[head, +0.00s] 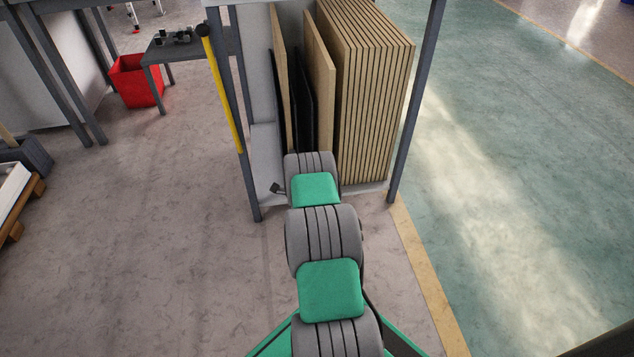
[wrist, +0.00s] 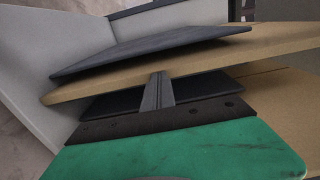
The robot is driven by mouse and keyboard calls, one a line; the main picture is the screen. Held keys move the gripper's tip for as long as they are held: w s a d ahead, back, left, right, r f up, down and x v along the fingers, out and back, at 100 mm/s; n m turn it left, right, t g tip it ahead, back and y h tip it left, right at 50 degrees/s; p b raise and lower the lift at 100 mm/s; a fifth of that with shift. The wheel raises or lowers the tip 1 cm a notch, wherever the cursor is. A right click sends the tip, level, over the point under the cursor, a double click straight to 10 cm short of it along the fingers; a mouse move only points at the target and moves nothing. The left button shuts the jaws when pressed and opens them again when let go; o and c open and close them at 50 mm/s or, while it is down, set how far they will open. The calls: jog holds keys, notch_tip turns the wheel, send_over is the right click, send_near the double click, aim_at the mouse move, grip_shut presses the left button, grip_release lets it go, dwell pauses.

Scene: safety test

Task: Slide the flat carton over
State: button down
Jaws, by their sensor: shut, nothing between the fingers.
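Thin flat pieces stand on edge in a rack: a tan one (head: 320,60), another tan one (head: 281,75) and dark ones (head: 303,100) between and beside them. I cannot tell which is the flat carton. In the wrist view, a long tan piece (wrist: 245,48) crosses the picture with a dark flat piece (wrist: 150,47) beyond it. My gripper (wrist: 160,76) is shut and empty. Its fingertips overlap the tan piece's near edge; whether they touch is unclear. In the head view my arm hides the gripper and the lower ends of some pieces.
A thick block of tan slats (head: 370,90) fills the rack's right side. Grey rack posts (head: 411,110) stand at both sides, with a yellow pole (head: 221,90) at the left one. A red bin (head: 136,81) and small table (head: 182,46) stand farther left. Open floor lies left and right.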

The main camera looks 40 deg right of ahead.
jog(key=shift+w+a, duration=0.15)
jog(key=shift+w, duration=0.05)
